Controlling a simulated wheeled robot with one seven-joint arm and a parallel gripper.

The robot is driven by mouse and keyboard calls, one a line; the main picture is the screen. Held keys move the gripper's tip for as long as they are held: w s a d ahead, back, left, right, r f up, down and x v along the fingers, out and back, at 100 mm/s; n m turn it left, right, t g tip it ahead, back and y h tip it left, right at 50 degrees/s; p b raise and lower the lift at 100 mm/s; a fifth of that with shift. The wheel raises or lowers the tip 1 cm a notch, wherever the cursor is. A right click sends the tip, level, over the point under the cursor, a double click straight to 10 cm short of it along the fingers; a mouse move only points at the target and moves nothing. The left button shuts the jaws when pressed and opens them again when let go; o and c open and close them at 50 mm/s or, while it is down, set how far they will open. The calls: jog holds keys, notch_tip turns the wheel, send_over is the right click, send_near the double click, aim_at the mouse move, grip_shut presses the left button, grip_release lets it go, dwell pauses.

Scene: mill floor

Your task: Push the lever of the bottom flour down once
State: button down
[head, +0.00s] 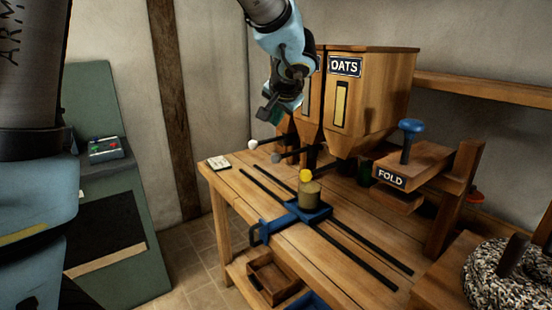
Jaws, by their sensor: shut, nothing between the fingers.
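A lever with a white ball knob (252,144) sticks out left from below the far hopper.
A FOLD press (407,168) with a blue knob stands right. A small card (218,162) lies at the bench's left end. A green panel (95,190) stands left.

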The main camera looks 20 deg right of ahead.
jog(key=b, duration=0.3)
send_over(276, 157)
notch_tip(276, 157, down, 4)
jog(key=shift+f, duration=0.25)
jog(key=shift+f+b, duration=0.75)
jog(key=shift+b, duration=0.15)
jog(key=shift+f, duration=0.1)
dwell(0.9)
jog(key=shift+f+b, duration=0.3)
jog(key=shift+b, duration=0.45)
